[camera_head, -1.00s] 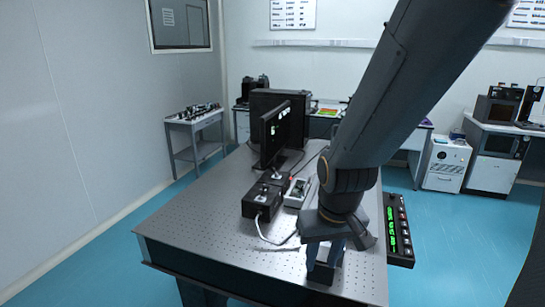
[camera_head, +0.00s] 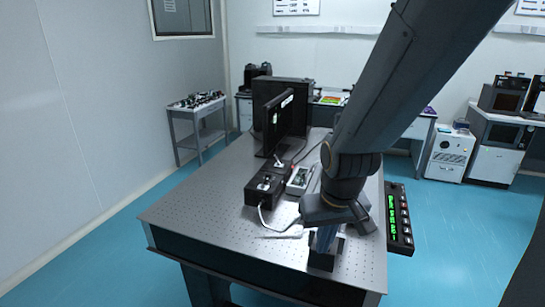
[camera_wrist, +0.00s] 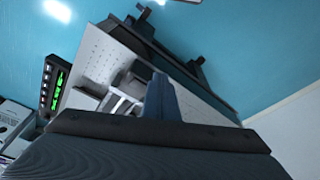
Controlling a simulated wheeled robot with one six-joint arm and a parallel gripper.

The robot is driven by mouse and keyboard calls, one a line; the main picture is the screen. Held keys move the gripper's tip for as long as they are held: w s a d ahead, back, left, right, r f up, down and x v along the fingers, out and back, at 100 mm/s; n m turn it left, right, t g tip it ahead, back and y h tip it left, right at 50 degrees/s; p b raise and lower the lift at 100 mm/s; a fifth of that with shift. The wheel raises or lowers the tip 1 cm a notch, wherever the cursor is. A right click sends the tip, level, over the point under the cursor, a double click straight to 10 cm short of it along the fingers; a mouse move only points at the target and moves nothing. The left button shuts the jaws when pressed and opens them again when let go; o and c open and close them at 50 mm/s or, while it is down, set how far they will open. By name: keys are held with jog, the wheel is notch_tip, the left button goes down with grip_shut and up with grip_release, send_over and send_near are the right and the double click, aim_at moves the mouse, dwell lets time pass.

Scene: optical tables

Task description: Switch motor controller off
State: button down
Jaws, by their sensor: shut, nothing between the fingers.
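No label is readable, so I cannot tell for certain which device is the motor controller. A black box (camera_head: 257,193) with a switch-like knob on top and a white cable sits on the perforated table (camera_head: 195,212). A black panel (camera_head: 399,225) with green lit characters and a row of buttons is at the table's right edge; it also shows at the left of the wrist view (camera_wrist: 52,88).
A monitor (camera_head: 284,122) stands behind the black box, its screen dark with a pale strip near the top. A small light-coloured device (camera_head: 300,180) lies beside the box. The table's front left is clear. Benches with equipment (camera_head: 500,130) line the back wall.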

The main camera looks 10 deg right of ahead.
notch_tip(320, 180, down, 12)
jog(key=g+b, duration=0.1)
jog(key=b, duration=0.9)
jog(key=shift+w, duration=0.45)
jog(key=shift+s+a, duration=0.1)
